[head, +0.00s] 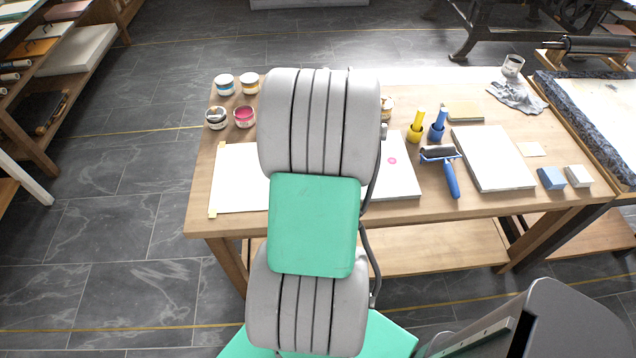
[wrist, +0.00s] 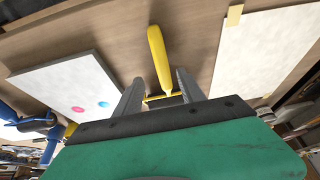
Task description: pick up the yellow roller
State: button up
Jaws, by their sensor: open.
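The yellow roller shows in the wrist view, where its yellow handle (wrist: 157,55) points away from my gripper (wrist: 159,76). Its thin frame and part of a dark roller sit close to the palm, partly hidden by the gripper body. My gripper is open, with one finger on each side of the roller in the picture; I see no contact. How much height lies between them I cannot tell. In the head view my arm hides the roller and the gripper.
A white slab (wrist: 68,88) with pink and blue spots lies left of the roller, a white sheet (wrist: 262,50) right. On the wooden table (head: 225,130) stand jars, a yellow item (head: 415,128), a blue item (head: 437,127) and a blue-handled roller (head: 451,180). Bare wood surrounds the yellow handle.

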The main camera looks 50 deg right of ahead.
jog(key=x, duration=0.5)
jog(key=shift+w+p, duration=0.35)
jog(key=shift+r, duration=0.1)
jog(key=shift+c, duration=0.5)
grip_shut()
